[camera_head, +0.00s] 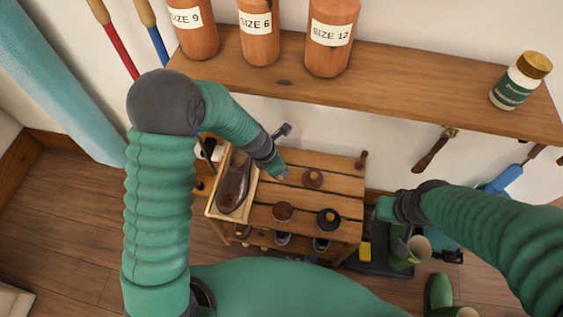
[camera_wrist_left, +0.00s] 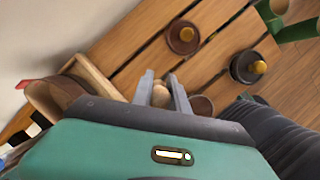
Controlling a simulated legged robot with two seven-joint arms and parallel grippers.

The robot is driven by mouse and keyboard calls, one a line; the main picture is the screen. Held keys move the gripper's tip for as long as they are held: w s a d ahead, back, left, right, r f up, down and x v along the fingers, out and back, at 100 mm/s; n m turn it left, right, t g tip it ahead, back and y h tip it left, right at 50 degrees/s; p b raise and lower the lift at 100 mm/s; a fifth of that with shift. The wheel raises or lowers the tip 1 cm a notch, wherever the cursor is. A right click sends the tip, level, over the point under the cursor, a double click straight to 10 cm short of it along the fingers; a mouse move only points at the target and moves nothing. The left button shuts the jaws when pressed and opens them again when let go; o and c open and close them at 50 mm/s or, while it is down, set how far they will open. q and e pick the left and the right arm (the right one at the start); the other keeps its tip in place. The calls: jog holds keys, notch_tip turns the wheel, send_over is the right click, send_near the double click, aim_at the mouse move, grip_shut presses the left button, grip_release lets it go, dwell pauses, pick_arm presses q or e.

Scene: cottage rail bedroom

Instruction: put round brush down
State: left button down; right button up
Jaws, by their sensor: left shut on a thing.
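My left gripper (camera_head: 280,172) is over the slatted wooden bench (camera_head: 345,188), near its left side. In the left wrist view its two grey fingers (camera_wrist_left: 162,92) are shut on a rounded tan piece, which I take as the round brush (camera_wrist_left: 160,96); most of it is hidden. A brown round piece with a tan knob (camera_head: 312,178) and a black one with a yellow knob (camera_head: 328,219) sit on the bench, with a plain reddish-brown round piece (camera_head: 283,212) beside them. My right gripper (camera_head: 392,212) is right of the bench; its fingers are unclear.
A shallow wooden tray (camera_head: 214,209) with a dark brown item (camera_head: 233,188) lies on the bench's left end. A wall shelf (camera_head: 420,100) with labelled wooden shapes and a white-green jar (camera_head: 520,80) is behind.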

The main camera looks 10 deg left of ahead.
pick_arm(q)
jog(key=w+f+b, duration=0.2)
jog(key=f, duration=0.1)
jog(key=w+f, duration=0.1)
jog(key=w, duration=0.1)
jog(key=shift+a+f+b, duration=0.15)
jog(key=shift+a+b, duration=0.15)
jog(key=shift+b, duration=0.1)
jog(key=c, duration=1.3)
grip_release()
